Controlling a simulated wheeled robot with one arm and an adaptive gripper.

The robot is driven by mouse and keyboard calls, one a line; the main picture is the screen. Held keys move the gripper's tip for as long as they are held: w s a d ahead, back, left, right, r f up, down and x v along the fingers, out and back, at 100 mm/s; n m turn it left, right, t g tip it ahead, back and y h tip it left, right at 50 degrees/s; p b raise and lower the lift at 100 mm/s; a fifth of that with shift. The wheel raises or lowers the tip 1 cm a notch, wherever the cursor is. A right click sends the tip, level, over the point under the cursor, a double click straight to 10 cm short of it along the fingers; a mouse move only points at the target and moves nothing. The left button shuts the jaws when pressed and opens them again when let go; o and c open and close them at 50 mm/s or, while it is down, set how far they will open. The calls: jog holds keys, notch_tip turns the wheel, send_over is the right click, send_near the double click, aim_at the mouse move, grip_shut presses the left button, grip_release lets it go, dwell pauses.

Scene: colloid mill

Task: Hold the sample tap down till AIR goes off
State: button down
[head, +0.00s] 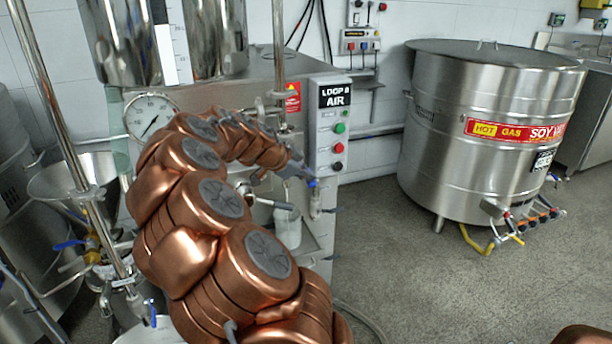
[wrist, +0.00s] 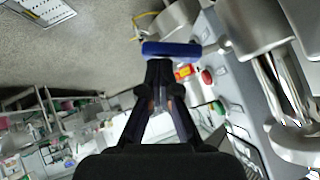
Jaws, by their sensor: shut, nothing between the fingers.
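The sample tap has a blue handle (head: 312,183) on a pale body (head: 316,203) at the front right of the steel machine. My gripper (head: 303,177) is at the blue handle. In the wrist view my gripper's fingertips (wrist: 160,68) are together with nothing between them, and the blue handle (wrist: 172,49) lies across just beyond them. Whether the tips press on it or only sit close, I cannot tell. A black sign (head: 335,95) on the grey control panel reads "LOOP 8 AIR" in white letters.
The panel has a green button (head: 340,128) and a red button (head: 338,148) just above the tap. A clear vessel (head: 287,226) with whitish content stands below my wrist. A large steel tank (head: 480,130) is at the right. Grey floor (head: 400,270) between is clear.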

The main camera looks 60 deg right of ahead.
jog(key=shift+r, duration=0.15)
dwell(0.4)
jog(key=shift+r, duration=0.65)
jog(key=w+a+r+p, duration=0.1)
jog(key=w+a+r, duration=0.1)
jog(key=a+r, duration=0.5)
jog(key=shift+w+r+p, duration=0.15)
jog(key=shift+r+p, duration=0.15)
jog(key=shift+r, duration=1.6)
